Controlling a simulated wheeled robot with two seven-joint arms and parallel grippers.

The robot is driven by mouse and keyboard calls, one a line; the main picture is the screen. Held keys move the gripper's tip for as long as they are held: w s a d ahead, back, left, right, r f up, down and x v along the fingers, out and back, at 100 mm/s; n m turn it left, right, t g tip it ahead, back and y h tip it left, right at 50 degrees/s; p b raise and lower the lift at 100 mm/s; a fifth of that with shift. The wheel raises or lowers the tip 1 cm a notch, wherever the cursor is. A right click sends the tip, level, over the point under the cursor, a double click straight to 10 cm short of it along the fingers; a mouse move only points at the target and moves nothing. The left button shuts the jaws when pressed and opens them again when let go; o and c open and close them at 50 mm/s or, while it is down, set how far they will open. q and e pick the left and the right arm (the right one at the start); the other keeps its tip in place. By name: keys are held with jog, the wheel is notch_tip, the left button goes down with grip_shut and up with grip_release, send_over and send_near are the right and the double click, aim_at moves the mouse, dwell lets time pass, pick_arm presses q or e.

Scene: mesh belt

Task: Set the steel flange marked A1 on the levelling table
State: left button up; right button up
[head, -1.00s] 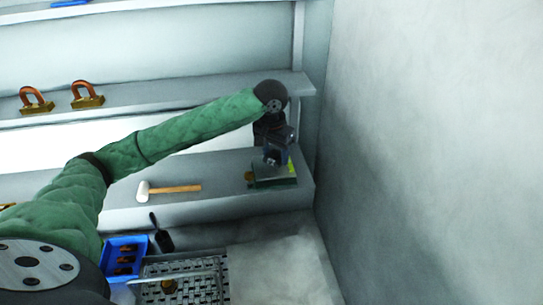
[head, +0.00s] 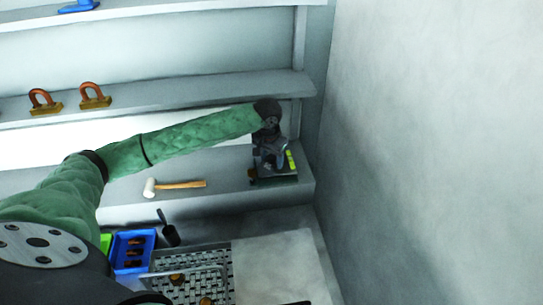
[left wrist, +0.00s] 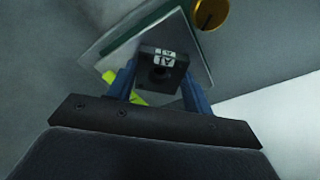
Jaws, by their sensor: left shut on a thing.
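The steel flange marked A1 (left wrist: 160,64) is a dark block with a white label, seen between my left fingers in the left wrist view. My left gripper (head: 268,165) is shut on it, over the levelling table (head: 286,179) at the right end of the counter. The table's pale plate with a green edge (left wrist: 194,50) also shows behind the flange in the left wrist view. Whether the flange touches the plate I cannot tell. In the head view the gripper hides the flange. My right gripper is not in view.
A yellow-green strip (head: 291,160) and a brass knob (left wrist: 211,12) are at the levelling table. A mallet (head: 178,185) lies to its left. A shelf (head: 200,96) runs above, and a bare wall (head: 430,150) stands right. A blue bin (head: 117,255) and mesh belt (head: 215,270) are below.

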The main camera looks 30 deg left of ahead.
aim_at(270, 165)
pick_arm(q)
jog(key=shift+f, duration=0.1)
jog(key=o, duration=1.3)
jog(key=shift+r+b, duration=0.4)
jog(key=r+b, duration=0.1)
jog(key=r, duration=0.1)
jog(key=r+b, duration=0.1)
jog(key=r, duration=0.2)
jog(key=shift+s+r+b, duration=0.35)
jog(key=shift+b, duration=0.05)
jog(key=shift+s+r, duration=0.1)
jog(key=shift+r, duration=0.4)
